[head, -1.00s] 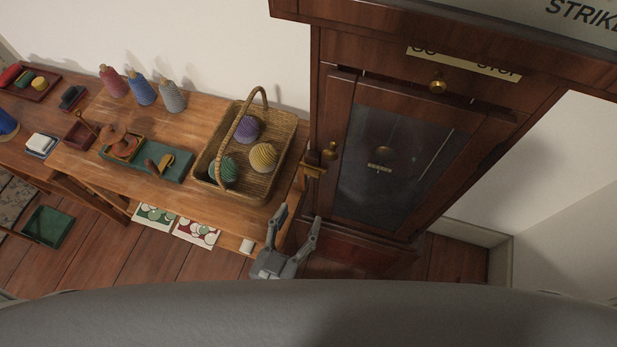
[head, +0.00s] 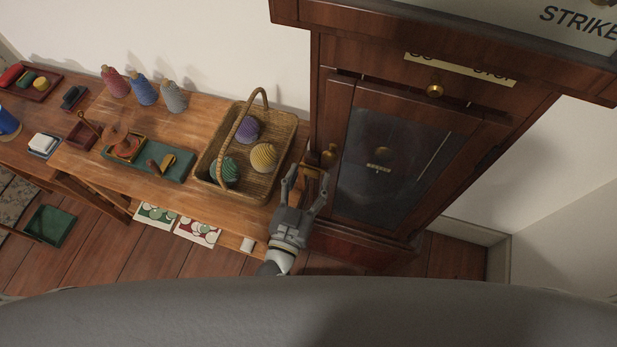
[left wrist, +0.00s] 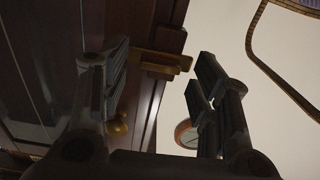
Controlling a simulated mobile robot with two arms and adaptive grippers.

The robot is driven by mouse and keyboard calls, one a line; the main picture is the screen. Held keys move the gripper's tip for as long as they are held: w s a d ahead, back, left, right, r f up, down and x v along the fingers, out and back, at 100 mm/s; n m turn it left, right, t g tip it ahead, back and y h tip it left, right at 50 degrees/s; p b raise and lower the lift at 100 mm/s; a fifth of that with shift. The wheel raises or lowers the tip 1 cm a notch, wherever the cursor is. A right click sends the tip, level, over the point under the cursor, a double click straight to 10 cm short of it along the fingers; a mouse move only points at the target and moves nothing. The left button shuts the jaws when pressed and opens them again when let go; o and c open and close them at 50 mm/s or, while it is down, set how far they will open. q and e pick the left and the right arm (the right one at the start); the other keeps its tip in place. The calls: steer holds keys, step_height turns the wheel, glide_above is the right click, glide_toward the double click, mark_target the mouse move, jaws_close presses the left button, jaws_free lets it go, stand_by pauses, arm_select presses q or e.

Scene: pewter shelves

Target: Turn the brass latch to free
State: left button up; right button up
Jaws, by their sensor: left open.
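The brass latch (head: 311,171) is on the left edge of the dark wooden cabinet's glazed door (head: 388,165), just below a round brass knob (head: 329,154). My left gripper (head: 307,175) is open, its fingertips on either side of the latch in the head view and partly covering it. In the left wrist view the latch (left wrist: 166,62) shows as a brass bar between the two open fingers (left wrist: 160,80), a little beyond them; contact cannot be told. The knob (left wrist: 119,127) shows lower, near one finger. My right gripper is not in view.
A wicker basket (head: 278,183) with several yarn-like balls stands on the wooden table (head: 85,163), close to the left of my gripper. A green tray (head: 180,170) and several cones stand further left. A second brass knob (head: 435,91) is on the cabinet's drawer front.

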arm_select(q)
steer(key=shift+w, duration=0.15)
steer(key=shift+c, duration=0.3)
steer(key=c, duration=1)
steer(key=shift+o, duration=0.2)
